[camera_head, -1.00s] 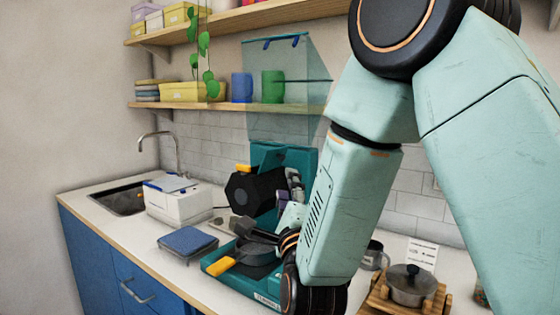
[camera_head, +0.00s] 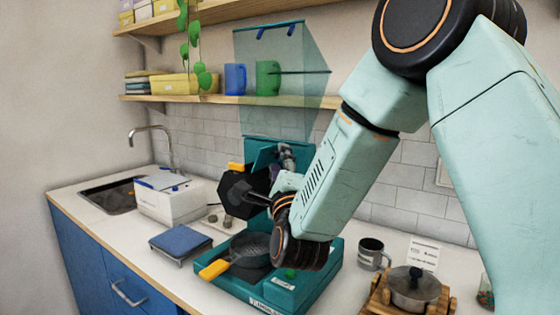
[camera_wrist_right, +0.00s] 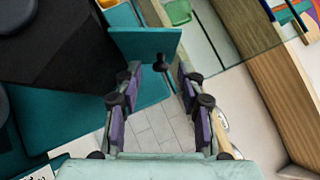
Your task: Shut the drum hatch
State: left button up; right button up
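A teal machine (camera_head: 318,283) stands on the counter with a black many-sided drum (camera_head: 240,195) above its base. A clear panel (camera_head: 285,80) stands raised over it. My right gripper (camera_head: 285,150) is beside the drum, to its right in the head view. In the right wrist view my right gripper (camera_wrist_right: 159,68) has its fingers apart with nothing held. A teal plate (camera_wrist_right: 140,44) with a dark knob lies just beyond the fingertips. I cannot tell whether this plate is the hatch. My right wrist hides part of the machine. My left gripper is not in view.
A pan with an orange handle (camera_head: 214,269) sits on the machine's base. A blue-topped scale (camera_head: 180,240) and white box (camera_head: 168,203) are left of it. A mug (camera_head: 373,252) and a lidded pot (camera_head: 413,287) are to the right. A shelf edge (camera_head: 200,99) is behind.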

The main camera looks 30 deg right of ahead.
jog(key=shift+a+r, duration=0.2)
jog(key=shift+a, duration=0.05)
jog(key=shift+w+d+f, duration=0.1)
jog(key=shift+w+d, duration=0.1)
jog(key=shift+d, duration=0.15)
jog(key=shift+c, duration=1)
jog(key=shift+a, duration=0.15)
grip_shut()
